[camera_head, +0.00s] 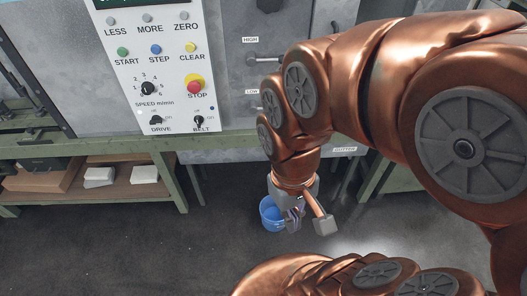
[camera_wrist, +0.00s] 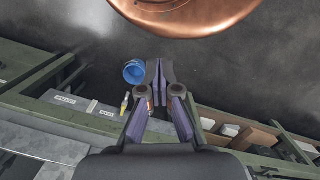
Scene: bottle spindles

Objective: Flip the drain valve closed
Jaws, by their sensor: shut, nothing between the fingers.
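My gripper (camera_head: 294,217) points down below the machine's front and beside the blue bucket in the head view. In the wrist view my gripper's (camera_wrist: 159,72) purple-padded fingers are closed together and empty. A small yellow piece (camera_wrist: 125,103) stands near the green frame, left of the fingers and apart from them; it may be the drain valve's handle, but I cannot tell its position. A small copper-coloured part shows partly behind the fingers. In the head view my arm covers that area and no drain valve can be made out.
A blue bucket (camera_head: 272,212) stands on the floor close to my gripper; it also shows in the wrist view (camera_wrist: 134,72). The green bench frame (camera_head: 186,160) runs behind, with boxes (camera_head: 98,176) on a low shelf. A control panel (camera_head: 158,70) is above.

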